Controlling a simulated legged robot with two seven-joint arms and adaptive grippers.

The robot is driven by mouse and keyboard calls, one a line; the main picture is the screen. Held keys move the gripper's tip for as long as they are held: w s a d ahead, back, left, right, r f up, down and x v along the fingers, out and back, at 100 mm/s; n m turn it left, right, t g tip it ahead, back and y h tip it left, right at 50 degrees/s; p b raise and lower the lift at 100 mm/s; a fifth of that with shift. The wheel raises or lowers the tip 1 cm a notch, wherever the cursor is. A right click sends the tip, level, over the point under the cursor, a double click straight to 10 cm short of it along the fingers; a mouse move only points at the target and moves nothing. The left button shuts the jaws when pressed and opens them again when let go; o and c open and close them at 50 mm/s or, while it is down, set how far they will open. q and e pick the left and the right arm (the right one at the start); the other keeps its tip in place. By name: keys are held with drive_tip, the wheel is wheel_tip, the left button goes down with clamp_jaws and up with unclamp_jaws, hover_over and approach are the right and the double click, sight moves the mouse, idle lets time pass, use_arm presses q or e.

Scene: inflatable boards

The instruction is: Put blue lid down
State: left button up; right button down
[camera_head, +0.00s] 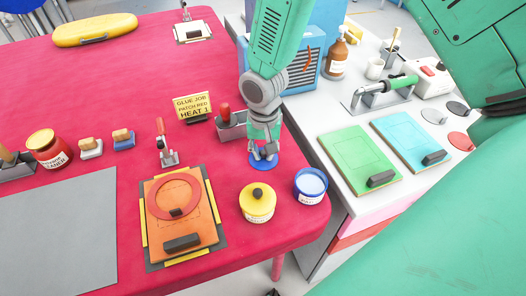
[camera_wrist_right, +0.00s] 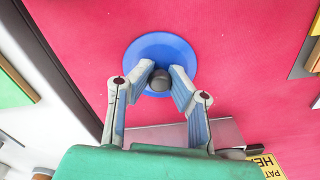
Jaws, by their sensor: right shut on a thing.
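The blue lid (camera_head: 264,164) is a round disc with a dark knob. It is under my right gripper (camera_head: 264,152) in the head view, at or just above the red table (camera_head: 120,80); I cannot tell if it touches. In the right wrist view the blue lid (camera_wrist_right: 160,47) shows against the red surface, and the fingers of my right gripper (camera_wrist_right: 160,80) are closed on its knob. An open blue jar (camera_head: 310,186) with pale contents stands to the right of the lid, near the table's rounded corner. My left gripper is not in view.
A yellow jar (camera_head: 257,203) with its lid on stands just in front of the blue lid. A grey holder (camera_head: 231,131) with a red handle is behind left. An orange board (camera_head: 180,220) with a red ring lies left. A white counter (camera_head: 345,150) is right, across a gap.

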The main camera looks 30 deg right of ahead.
sight(263, 152)
drive_tip(key=c, duration=1.5)
unclamp_jaws()
drive_tip(key=shift+a, duration=0.1)
drive_tip(key=shift+c, duration=0.2)
wheel_tip(263, 152, up, 12)
drive_tip(key=p, duration=0.1)
drive_tip(key=shift+r, duration=0.1)
